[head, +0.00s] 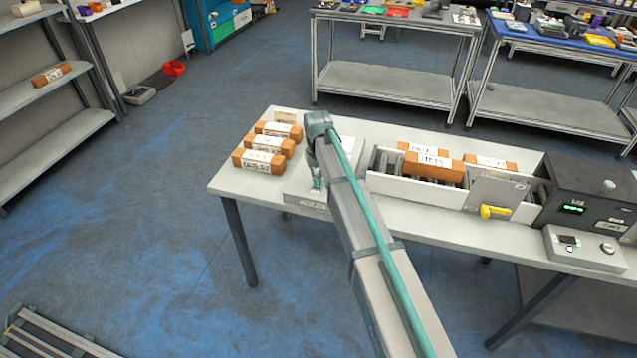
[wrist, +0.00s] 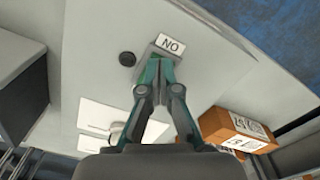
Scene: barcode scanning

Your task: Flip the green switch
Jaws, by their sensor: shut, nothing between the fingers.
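In the wrist view, my gripper (wrist: 157,68) is shut and empty, with its teal fingertips together over a pale panel. The tips are at a small grey-framed switch (wrist: 152,51) beside a label reading "NO" (wrist: 170,44). The fingertips cover most of the switch, and its green is hard to tell from theirs. I cannot tell whether they touch it or which way it is set. In the head view, my gripper (head: 316,182) points down over the light box (head: 305,198) at the table's left part; the switch does not show there.
A black round knob (wrist: 127,58) sits left of the switch. Brown labelled boxes (head: 262,160) stand left of my arm, and others lie on the conveyor (head: 400,185) to its right. A dark scanner machine (head: 590,195) and a yellow handle (head: 494,212) are farther right.

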